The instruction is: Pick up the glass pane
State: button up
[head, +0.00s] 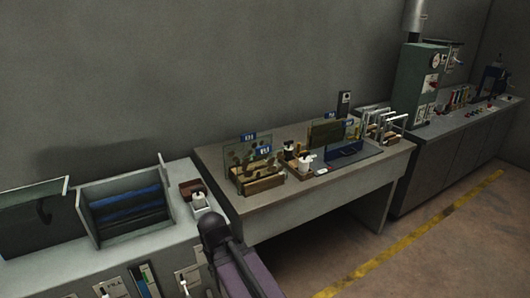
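Clear glass panes (239,172) stand upright in wooden holders (264,184) on the left part of the grey table, with small blue tags above them. Another upright glass pane (353,132) stands farther right on the same table, near a brown block and a blue tag. I cannot tell which pane the task means. A dark, rounded part of my arm shows at the bottom centre, in front of the table's left end. My gripper is not visible, and nothing is seen touching the panes.
Small white-topped containers (304,161) and a dark blue tray (347,155) lie between and in front of the panes. A grey bench with a blue-lined rack (128,206) adjoins at left. Machines (418,82) stand on the right bench. Floor is open beyond a yellow line (410,237).

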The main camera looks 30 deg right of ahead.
aim_at(266, 162)
jog(key=k, duration=1.35)
jog(key=z, duration=0.4)
jog(key=i, duration=1.8)
jog(key=z, duration=0.2)
